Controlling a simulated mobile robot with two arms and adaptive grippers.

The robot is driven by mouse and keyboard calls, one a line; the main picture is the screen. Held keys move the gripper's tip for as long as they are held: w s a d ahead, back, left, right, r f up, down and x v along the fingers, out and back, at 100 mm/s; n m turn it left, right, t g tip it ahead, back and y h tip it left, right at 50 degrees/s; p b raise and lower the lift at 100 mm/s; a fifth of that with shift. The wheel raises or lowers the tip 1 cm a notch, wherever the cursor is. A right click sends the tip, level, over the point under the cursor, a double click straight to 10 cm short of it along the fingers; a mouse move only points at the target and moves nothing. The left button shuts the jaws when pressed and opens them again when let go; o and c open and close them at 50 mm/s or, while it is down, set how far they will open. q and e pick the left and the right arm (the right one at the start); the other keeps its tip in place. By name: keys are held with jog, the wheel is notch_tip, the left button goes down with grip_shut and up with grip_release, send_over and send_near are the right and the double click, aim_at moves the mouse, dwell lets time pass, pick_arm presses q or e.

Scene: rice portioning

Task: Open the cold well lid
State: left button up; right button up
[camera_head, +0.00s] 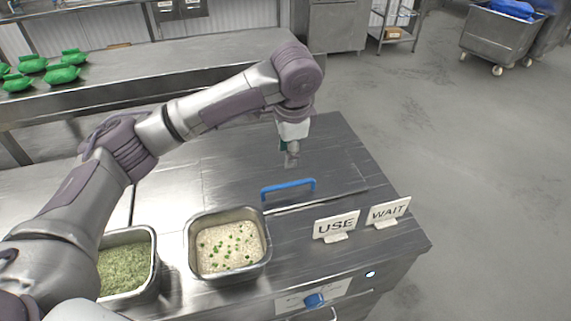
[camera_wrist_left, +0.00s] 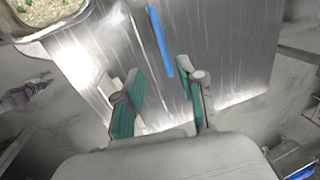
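The cold well lid (camera_head: 335,172) is a flat grey metal panel lying level with the counter top. Its blue bar handle (camera_head: 288,186) stands near the lid's front edge and also shows in the left wrist view (camera_wrist_left: 160,42). My left gripper (camera_head: 291,163) is above the lid, just behind the handle in the head view. In the left wrist view its two teal-padded fingers are spread, with nothing between them, and the handle is beyond the gap. A small arm end, apparently my right gripper (camera_wrist_left: 40,87), shows at the left of the wrist view; its finger state is unclear.
A metal pan of rice with green bits (camera_head: 265,262) and a pan of green food (camera_head: 154,272) stand at the counter's front left. A USE sign (camera_head: 336,226) and a WAIT sign (camera_head: 388,211) stand at front right.

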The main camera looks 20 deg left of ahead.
pick_arm(q)
jog(key=p, duration=0.1)
send_over(284, 185)
jog(key=s, duration=0.2)
notch_tip(284, 185, down, 6)
jog(key=f, duration=0.2)
jog(key=w+f, duration=0.1)
jog(key=f, duration=0.1)
jog(key=f+p, duration=0.1)
jog(key=shift+w+d+f, duration=0.2)
jog(key=shift+w+f, duration=0.15)
jog(key=shift+f, duration=0.55)
jog(key=shift+a, duration=0.1)
grip_shut()
pick_arm(e)
jog(key=shift+s+r, duration=0.9)
jog(key=shift+r, duration=0.05)
